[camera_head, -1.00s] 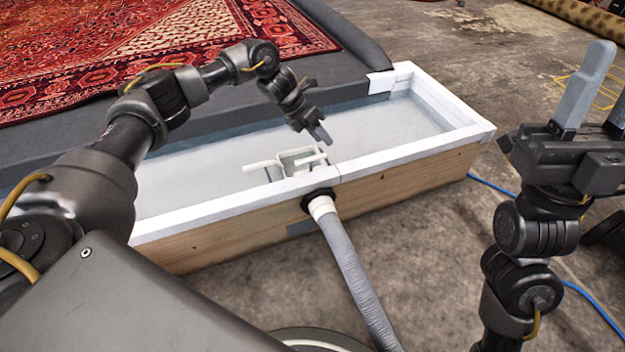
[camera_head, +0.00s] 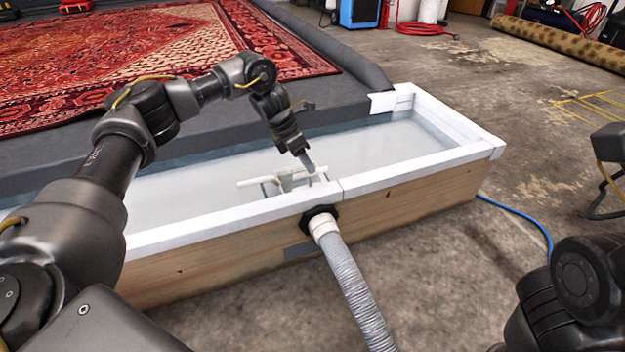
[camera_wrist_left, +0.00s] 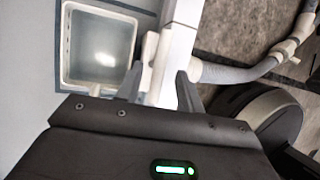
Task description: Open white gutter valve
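The white gutter valve (camera_head: 284,180) sits inside the white-rimmed trough, against its near wall, with a thin white bar across it. My left gripper (camera_head: 309,164) points down at the right end of that bar. In the left wrist view, the fingers of my left gripper (camera_wrist_left: 160,88) are apart. White valve parts (camera_wrist_left: 149,66) show between and just beyond them; I cannot tell whether they touch. A square, open-topped pale box (camera_wrist_left: 98,48) lies beside the left finger.
The trough's white rim (camera_head: 420,165) tops a wooden side wall. A grey ribbed hose (camera_head: 352,285) leaves the wall through a black fitting (camera_head: 319,214). A red patterned rug (camera_head: 180,50) lies behind on a grey surface. A blue cable (camera_head: 525,220) crosses the concrete floor.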

